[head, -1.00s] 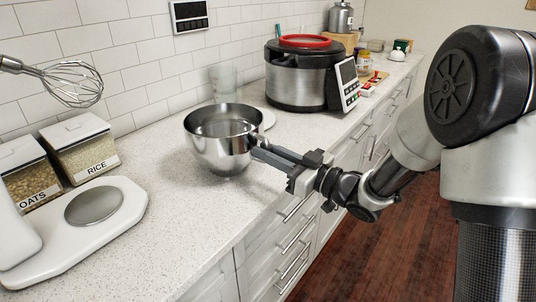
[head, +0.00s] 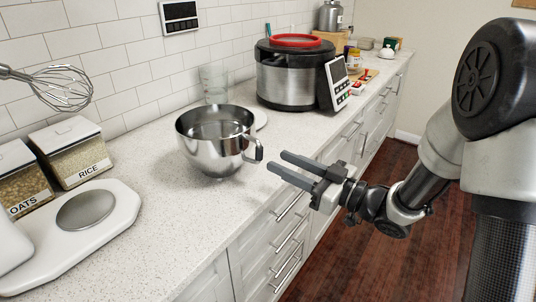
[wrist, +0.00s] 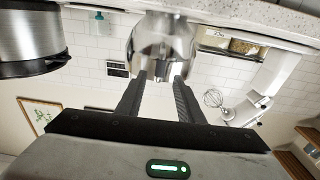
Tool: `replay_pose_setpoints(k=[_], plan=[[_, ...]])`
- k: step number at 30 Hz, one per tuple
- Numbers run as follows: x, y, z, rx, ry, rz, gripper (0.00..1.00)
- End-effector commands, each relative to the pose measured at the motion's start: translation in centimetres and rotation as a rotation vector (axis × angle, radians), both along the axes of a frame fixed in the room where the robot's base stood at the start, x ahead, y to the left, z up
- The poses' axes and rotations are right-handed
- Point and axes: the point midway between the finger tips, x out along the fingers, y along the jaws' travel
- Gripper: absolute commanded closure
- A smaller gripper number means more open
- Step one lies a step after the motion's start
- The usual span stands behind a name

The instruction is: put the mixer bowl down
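The shiny steel mixer bowl (head: 212,152) stands upright on the white speckled counter in the head view, its handle (head: 256,149) facing my gripper. My gripper (head: 276,162) is open and empty, its two dark fingers apart and pointing at the bowl, with a small gap between the fingertips and the handle. In the wrist view the bowl (wrist: 163,45) appears upside down beyond the tips of my gripper (wrist: 160,82), and nothing is between the fingers.
A white mixer base (head: 75,235) with a round metal plate is at left, under a hanging whisk (head: 62,88). Oats and rice (head: 72,150) containers stand by the wall. A pressure cooker (head: 296,75) and a clear glass (head: 214,84) are behind the bowl. Counter in front is clear.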

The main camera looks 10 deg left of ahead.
Motion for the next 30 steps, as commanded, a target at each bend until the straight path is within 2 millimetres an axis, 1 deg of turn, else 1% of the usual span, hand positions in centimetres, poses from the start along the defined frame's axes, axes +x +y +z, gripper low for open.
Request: replay_pose_setpoints(k=[1, 6, 9, 14, 17, 20, 23, 24, 25, 26, 27, 28, 29, 30], plan=[[-0.3, -1.0, 0.0, 0.001, 0.002, -0.004, 0.66], [-1.3, -3.1, -0.1, 0.0, 0.0, -0.001, 0.66], [-1.6, -3.8, -0.2, 0.0, 0.001, -0.001, 0.66], [-1.8, -4.0, -0.2, 0.0, 0.0, 0.001, 0.66], [-1.2, -4.2, 0.0, -0.028, -0.01, -0.028, 0.66], [1.0, -5.2, 0.6, -0.13, -0.037, -0.139, 0.66], [4.1, -8.2, 1.9, -0.289, -0.055, -0.344, 0.66], [5.2, -10.0, 2.8, -0.353, -0.051, -0.444, 0.66], [5.7, -11.5, 3.4, -0.399, -0.039, -0.519, 0.66], [6.0, -13.2, 4.1, -0.442, -0.022, -0.595, 0.66], [6.0, -15.4, 4.8, -0.491, 0.011, -0.691, 0.66], [5.7, -17.0, 5.4, -0.523, 0.04, -0.758, 0.66], [5.2, -18.6, 5.9, -0.551, 0.076, -0.822, 0.66], [4.1, -20.5, 6.5, -0.583, 0.131, -0.902, 0.66]])
